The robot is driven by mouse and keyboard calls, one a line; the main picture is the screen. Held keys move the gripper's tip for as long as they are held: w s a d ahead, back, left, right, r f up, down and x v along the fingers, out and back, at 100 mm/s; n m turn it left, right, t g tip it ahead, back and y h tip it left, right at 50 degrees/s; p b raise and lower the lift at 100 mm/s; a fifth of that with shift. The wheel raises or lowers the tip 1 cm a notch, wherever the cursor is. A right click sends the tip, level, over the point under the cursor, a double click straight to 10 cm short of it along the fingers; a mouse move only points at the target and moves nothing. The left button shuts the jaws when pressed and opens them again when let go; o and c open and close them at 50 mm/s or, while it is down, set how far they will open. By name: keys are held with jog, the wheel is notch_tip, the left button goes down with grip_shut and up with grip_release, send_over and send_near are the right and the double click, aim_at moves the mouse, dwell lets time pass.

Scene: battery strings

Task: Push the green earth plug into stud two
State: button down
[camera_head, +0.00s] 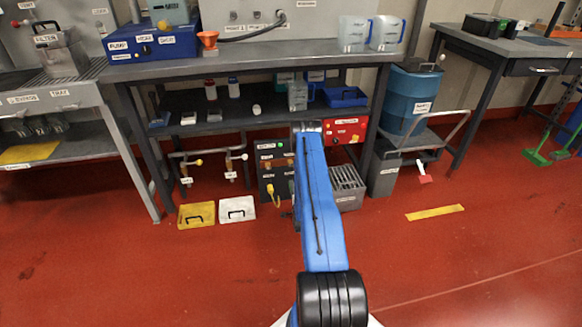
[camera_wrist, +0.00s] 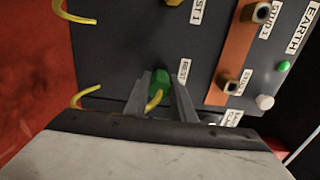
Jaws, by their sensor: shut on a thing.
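The green earth plug (camera_wrist: 160,80) is between the two fingers of my gripper (camera_wrist: 161,85) in the wrist view, at the label marked REST on the dark panel (camera_wrist: 120,45). My gripper is shut on it. A yellow lead shows just below the plug. To the right, an orange strip (camera_wrist: 235,50) carries two brass studs. The upper one (camera_wrist: 258,13) is labelled STUD 1. The lower one (camera_wrist: 230,84) has a label whose number is hard to read. The head view shows the dark panel (camera_head: 267,181) under the bench; my blue arm hides the gripper and plug there.
The panel's right edge has an EARTH label, a green lamp (camera_wrist: 284,66) and a white button (camera_wrist: 265,102). Yellow cables (camera_wrist: 75,13) loop at the panel's left. The red floor in front is mostly clear.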

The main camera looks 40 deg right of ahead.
jog(key=shift+v, duration=2.45)
dwell(0.5)
jog(key=shift+v, duration=2.4)
notch_tip(320, 180, up, 13)
jog(key=shift+s+a, duration=0.25)
jog(key=shift+s, duration=0.05)
jog(key=shift+w, duration=0.1)
jog(key=shift+x, duration=2.8)
jog(key=shift+d, duration=0.1)
